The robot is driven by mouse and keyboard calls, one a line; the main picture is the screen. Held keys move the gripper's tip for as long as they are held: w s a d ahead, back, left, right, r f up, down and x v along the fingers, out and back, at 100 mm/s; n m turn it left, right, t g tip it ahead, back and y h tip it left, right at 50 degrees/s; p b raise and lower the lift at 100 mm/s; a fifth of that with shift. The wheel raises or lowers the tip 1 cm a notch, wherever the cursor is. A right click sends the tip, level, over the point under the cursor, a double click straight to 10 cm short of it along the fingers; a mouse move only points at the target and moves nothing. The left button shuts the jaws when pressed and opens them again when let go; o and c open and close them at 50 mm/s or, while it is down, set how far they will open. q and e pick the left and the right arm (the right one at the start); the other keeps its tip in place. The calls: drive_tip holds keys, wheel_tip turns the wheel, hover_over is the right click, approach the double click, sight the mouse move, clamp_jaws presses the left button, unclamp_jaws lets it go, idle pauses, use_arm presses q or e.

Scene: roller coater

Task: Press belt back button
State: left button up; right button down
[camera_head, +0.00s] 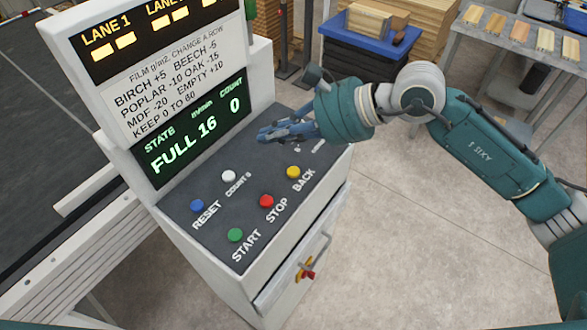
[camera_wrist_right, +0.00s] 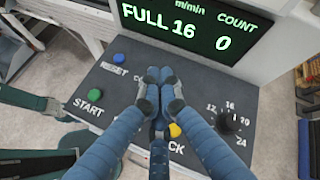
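The yellow BACK button (camera_head: 293,172) sits on the sloping dark control panel (camera_head: 215,245), with its label beside it. My right gripper (camera_head: 262,134) is over the upper part of the panel, beyond the yellow button towards the screen, and apart from the button in this view. In the right wrist view its blue fingers (camera_wrist_right: 160,74) are together at the tips with nothing between them. There the yellow button (camera_wrist_right: 174,130) shows between the fingers, partly covered, and part of the BACK label is hidden. I cannot tell the fingertips' exact height. My left gripper is not in view.
Red STOP (camera_head: 266,201), green START (camera_head: 235,235), blue RESET (camera_head: 197,205) and white COUNT 0 (camera_head: 228,176) buttons are close by. A black dial (camera_wrist_right: 228,122) stands right of the fingers. The state screen (camera_head: 192,130) reads FULL, 16, count 0.

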drive_tip(key=w+d, duration=0.1)
drive_tip(key=d+f+h, duration=0.1)
drive_tip(key=d, duration=0.1)
drive_tip(key=w+d+f+h, duration=0.1)
drive_tip(key=shift+w+d+n+t, duration=0.35)
drive_tip(key=shift+n+t, duration=0.05)
drive_tip(key=shift+f, duration=0.15)
drive_tip(key=b, duration=0.4)
hover_over(296, 173)
wheel_tip(296, 173, down, 8)
drive_tip(key=shift+r, duration=0.1)
drive_tip(key=shift+w+f+b, duration=0.1)
drive_tip(key=shift+f+b, duration=0.35)
drive_tip(key=shift+b, duration=0.25)
drive_tip(key=shift+r, duration=0.1)
idle(0.3)
